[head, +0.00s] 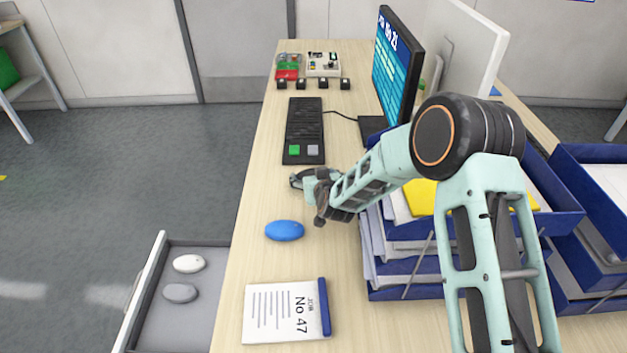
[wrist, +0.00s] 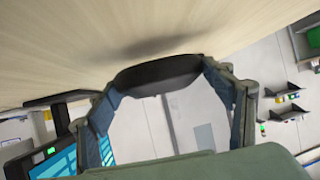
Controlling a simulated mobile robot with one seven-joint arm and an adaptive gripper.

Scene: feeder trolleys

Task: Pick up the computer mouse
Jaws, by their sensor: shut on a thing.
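My gripper (head: 302,184) is over the desk, just in front of the black keyboard. In the wrist view its two fingers (wrist: 158,78) are shut on the sides of a dark, rounded thing (wrist: 160,72), which looks like the computer mouse. A soft shadow falls on the wood beyond it, and it seems held a little off the desk. In the head view the held mouse is mostly hidden by the fingers. A smooth blue mouse-shaped piece (head: 285,231) lies on the desk in front of my gripper.
The keyboard (head: 304,130) and monitor (head: 397,70) are behind. Blue paper trays (head: 415,292) stand close on the right. A notepad (head: 285,312) lies in front. An open drawer (head: 208,312) at lower left holds a white and a grey oval piece.

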